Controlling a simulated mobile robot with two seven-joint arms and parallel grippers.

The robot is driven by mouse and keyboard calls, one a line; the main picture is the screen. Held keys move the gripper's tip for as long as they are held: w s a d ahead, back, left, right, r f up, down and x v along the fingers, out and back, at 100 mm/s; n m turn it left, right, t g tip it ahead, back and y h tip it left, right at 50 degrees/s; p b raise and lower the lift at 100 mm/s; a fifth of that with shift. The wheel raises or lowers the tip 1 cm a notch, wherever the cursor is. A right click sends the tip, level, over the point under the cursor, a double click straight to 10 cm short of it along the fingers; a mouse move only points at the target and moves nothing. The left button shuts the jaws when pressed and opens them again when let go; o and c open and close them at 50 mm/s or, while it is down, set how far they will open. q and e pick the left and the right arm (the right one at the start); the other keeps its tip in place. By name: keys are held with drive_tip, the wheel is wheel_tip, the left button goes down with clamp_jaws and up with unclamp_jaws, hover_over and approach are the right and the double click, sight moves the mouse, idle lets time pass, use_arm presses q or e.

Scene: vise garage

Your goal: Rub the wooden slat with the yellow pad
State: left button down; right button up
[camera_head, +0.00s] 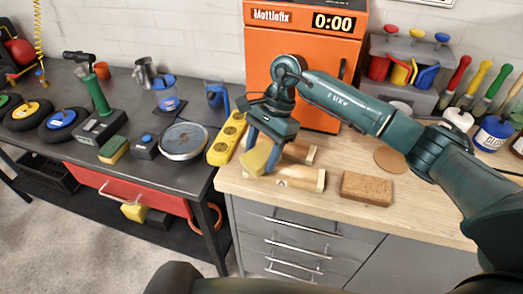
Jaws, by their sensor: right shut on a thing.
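My right gripper (263,150) reaches down over the left end of the wooden bench and is shut on the yellow pad (256,159). The pad is tilted between the fingers. A pale wooden slat (302,178) lies on the bench near its front edge, just right of and below the pad. A second pale wooden piece (301,153) lies behind it, partly hidden by the gripper. I cannot tell whether the pad touches the slat. My left gripper is out of view.
A brown block (367,188) lies to the right. A yellow power strip (228,138) runs along the bench's left end. An orange machine (302,60) stands behind. A dark table (150,180) at left holds several items, including a green-and-yellow sponge (113,149).

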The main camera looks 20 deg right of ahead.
drive_tip(key=shift+f+b, duration=0.7)
drive_tip(key=shift+f, duration=0.05)
